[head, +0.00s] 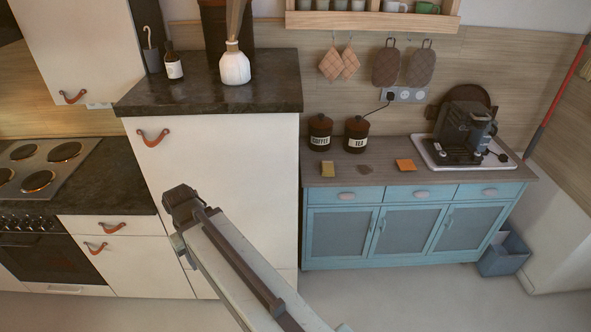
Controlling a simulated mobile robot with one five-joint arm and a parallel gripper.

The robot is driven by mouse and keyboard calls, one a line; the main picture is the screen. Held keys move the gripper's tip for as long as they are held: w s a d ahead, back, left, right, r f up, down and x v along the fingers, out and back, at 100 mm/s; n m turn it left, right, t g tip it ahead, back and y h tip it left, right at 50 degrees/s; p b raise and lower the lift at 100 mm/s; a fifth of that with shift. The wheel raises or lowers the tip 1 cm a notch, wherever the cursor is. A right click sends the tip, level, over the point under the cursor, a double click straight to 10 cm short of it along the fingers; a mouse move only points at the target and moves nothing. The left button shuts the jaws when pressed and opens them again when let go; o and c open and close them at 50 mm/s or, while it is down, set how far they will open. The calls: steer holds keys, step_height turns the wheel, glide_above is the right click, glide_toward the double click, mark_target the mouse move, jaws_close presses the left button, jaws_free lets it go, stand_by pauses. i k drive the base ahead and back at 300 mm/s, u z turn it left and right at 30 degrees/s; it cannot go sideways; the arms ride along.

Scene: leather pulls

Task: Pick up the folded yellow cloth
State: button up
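A small, flat, yellow-tan piece (327,168) that looks like the folded yellow cloth lies near the left front of the grey-brown top of the blue cabinet, in front of the coffee canister. My arm rises from the bottom of the head view and ends in a dark joint in front of the white tall cabinet, left of the blue cabinet. I cannot make out my gripper's fingers there. Nothing touches the yellow piece.
On the blue cabinet's top (440,178) are a grey-brown flat piece (366,169), an orange piece (405,164), coffee (320,131) and tea (356,134) canisters, and a coffee machine (466,131) on a white tray. A blue bin (504,256) stands at right. The floor in front is clear.

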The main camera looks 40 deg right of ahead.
mark_target(327, 168)
steer(key=u, duration=2.9)
steer(key=k, duration=2.75)
steer(key=z, duration=0.8)
steer(key=i, duration=0.55)
steer(key=u, duration=0.05)
